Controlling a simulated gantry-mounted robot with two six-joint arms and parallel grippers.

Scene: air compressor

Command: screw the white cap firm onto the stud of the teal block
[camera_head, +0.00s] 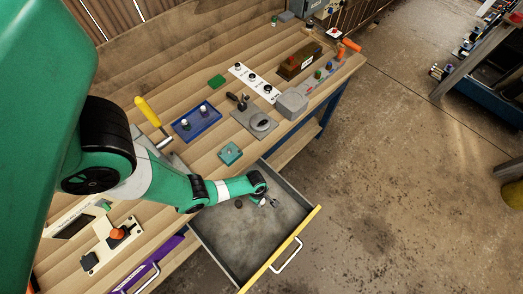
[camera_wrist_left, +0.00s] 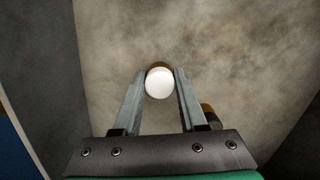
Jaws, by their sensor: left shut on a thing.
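The white cap (camera_wrist_left: 159,84) is between the fingertips of my left gripper (camera_wrist_left: 160,82) in the left wrist view, and the fingers touch it on both sides. In the head view my left gripper (camera_head: 273,201) is low inside the open drawer (camera_head: 222,243), near its right side. The cap is too small to make out clearly there. The teal block (camera_head: 230,153) sits on the bench just behind the drawer, up and to the left of the gripper. Its stud is too small to tell. My right gripper is not in view.
A dark round piece (camera_head: 238,204) lies in the drawer; a brown one (camera_wrist_left: 211,116) shows partly behind a finger in the wrist view. The drawer has a yellow front (camera_head: 282,248). A blue tray (camera_head: 196,122) and a grey plate (camera_head: 255,121) lie behind the block.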

